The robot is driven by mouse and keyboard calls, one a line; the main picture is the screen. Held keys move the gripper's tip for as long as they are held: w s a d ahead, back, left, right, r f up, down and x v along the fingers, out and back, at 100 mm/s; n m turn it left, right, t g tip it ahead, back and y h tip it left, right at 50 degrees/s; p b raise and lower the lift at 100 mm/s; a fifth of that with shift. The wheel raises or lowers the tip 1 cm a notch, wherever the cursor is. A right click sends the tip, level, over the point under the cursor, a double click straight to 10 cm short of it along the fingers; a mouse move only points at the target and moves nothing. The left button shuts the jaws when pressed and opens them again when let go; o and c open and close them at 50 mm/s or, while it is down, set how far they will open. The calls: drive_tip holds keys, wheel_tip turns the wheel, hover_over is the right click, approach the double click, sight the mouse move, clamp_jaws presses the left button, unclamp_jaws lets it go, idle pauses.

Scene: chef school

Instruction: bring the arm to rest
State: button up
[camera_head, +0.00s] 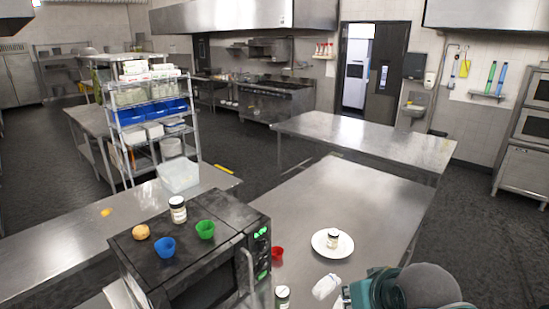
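A teal and grey part of my arm (410,287) shows at the bottom right, over the near end of the steel table (350,200). My gripper's fingers do not show in this view, so what they hold, if anything, is hidden. A white plate (332,252) with a small jar (333,239) on it lies on the table, apart from the visible arm part.
A black microwave (190,265) carries a jar (178,210), a yellowish round item (141,232), a blue cup (164,247) and a green cup (205,229). A red cup (277,253), another jar (282,296) and a white object (326,287) are near the arm. The table's right half is clear.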

wheel_tip(320, 180, down, 9)
drive_tip(key=b, duration=0.8)
drive_tip(key=shift+r, duration=0.1)
idle(0.7)
